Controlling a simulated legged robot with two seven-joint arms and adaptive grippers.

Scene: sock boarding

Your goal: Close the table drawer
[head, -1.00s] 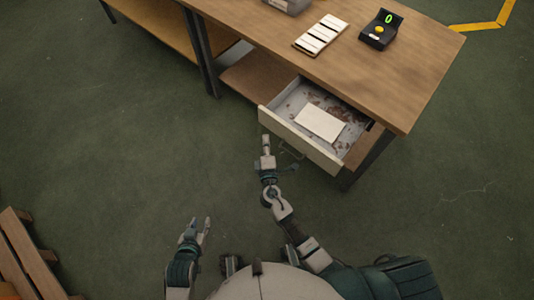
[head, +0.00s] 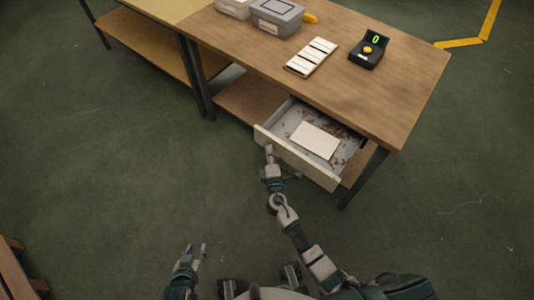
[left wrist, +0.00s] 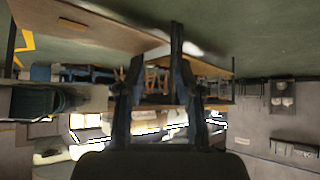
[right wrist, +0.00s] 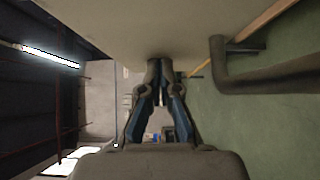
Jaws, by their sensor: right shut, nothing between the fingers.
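The table drawer (head: 297,158) stands pulled out from under the wooden table (head: 400,100). Its pale front faces me, and a white sheet (head: 315,140) lies inside on the speckled bottom. My right gripper (head: 269,150) is shut and empty, its fingertips at the left part of the drawer front. In the right wrist view the shut fingertips (right wrist: 160,66) are against or very near the pale drawer front (right wrist: 130,25), with the dark bar handle (right wrist: 270,80) to their right. Whether they touch cannot be told. My left gripper (head: 196,250) is open and empty, low over the floor.
On the tabletop are a grey lidded box (head: 277,17), a white-striped tray (head: 311,57) and a black device with a green 0 (head: 368,52). A dark table leg (head: 362,178) stands right of the drawer. A wooden pallet (head: 18,270) lies at lower left. The floor between is clear.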

